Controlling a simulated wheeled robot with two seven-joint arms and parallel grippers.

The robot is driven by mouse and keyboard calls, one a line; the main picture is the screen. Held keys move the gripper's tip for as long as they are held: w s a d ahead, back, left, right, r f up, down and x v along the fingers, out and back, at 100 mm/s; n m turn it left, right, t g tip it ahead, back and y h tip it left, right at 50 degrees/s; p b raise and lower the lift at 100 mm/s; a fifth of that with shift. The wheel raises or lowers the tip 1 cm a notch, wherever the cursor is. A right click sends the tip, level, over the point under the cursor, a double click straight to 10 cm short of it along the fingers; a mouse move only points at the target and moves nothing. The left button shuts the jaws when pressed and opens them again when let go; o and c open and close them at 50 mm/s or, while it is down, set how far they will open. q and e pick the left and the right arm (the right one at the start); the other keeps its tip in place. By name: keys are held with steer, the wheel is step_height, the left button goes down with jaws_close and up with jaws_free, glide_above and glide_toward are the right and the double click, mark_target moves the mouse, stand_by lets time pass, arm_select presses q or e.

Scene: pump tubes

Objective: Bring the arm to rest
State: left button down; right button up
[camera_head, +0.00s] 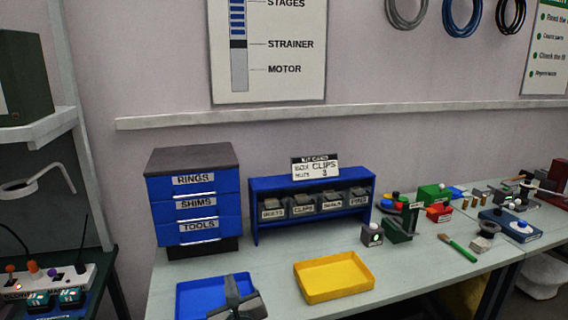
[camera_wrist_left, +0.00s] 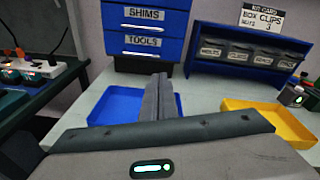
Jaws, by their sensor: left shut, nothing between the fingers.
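My left gripper (camera_head: 236,291) is low in the head view, in front of the blue tray (camera_head: 190,299). Its fingers are together with nothing between them. In the left wrist view the shut fingers of my left gripper (camera_wrist_left: 158,97) point away over the blue tray (camera_wrist_left: 112,105), hiding part of it. I cannot tell how high the gripper is above the tray. My right gripper does not show in either view.
A yellow tray (camera_head: 333,277) sits to the right. Behind stand a blue drawer cabinet (camera_head: 195,200) and a blue rack of labelled bins (camera_head: 313,208). A grey-green fixture (camera_head: 400,228), a green-handled tool (camera_head: 457,247) and small parts crowd the right. Bare table (camera_head: 275,262) lies between the trays.

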arm_select(q)
steer(key=s+a+f+n+g+h, duration=0.1)
steer(key=s+a+f+n+g, duration=0.25)
steer(key=s+f+n, duration=0.65)
steer(key=s+a+f+n+g+h, duration=0.1)
steer(key=s+a+f+n+g, duration=0.3)
steer(key=s+f, duration=0.6)
steer(key=s+f+n+g+h, duration=0.25)
steer(key=s+n+g, duration=0.25)
steer(key=s+n, duration=1.55)
steer(key=s+f+m+g+b, duration=0.1)
steer(key=s+f+m, duration=0.3)
steer(key=f, duration=1.1)
steer(key=s+f+m+b, duration=0.2)
steer(key=s+f+m, duration=0.15)
steer(key=f, duration=1.15)
steer(key=s+a+f+b, duration=0.1)
steer(key=s+a+f, duration=0.1)
steer(key=s+f, duration=0.7)
steer(key=s+a+f+g+b, duration=0.1)
steer(key=s+a+f, duration=0.1)
steer(key=s+f, duration=0.7)
step_height(320, 180, down, 2)
steer(key=shift+s+f, duration=0.15)
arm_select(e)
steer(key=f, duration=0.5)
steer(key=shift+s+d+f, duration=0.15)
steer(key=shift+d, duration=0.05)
